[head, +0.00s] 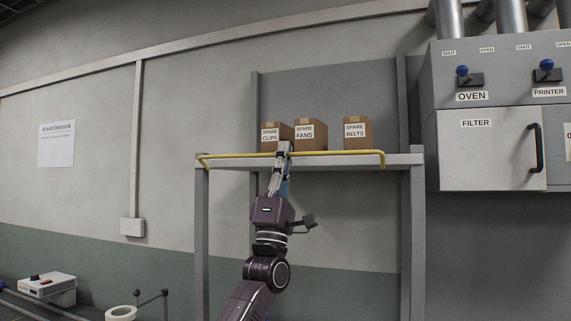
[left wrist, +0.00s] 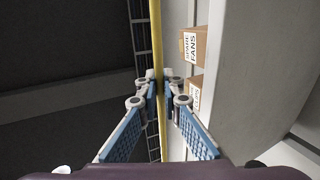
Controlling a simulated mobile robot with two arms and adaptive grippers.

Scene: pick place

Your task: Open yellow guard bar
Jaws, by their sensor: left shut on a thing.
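The yellow guard bar (head: 340,152) runs along the front of a grey shelf, in front of the boxes, with bent ends at left and right. My left gripper (head: 284,150) reaches up from below and is shut on the bar, left of its middle. In the left wrist view the bar (left wrist: 155,40) runs upright through the picture and passes between the fingertips of my left gripper (left wrist: 160,80). My right gripper is not in view.
The shelf (head: 225,163) holds boxes marked spare clips (head: 270,145), spare fans (head: 310,140) and spare belts (head: 357,140). A filter cabinet (head: 490,165) with a black handle hangs at the right, below oven and printer switches. A white device (head: 48,287) stands at lower left.

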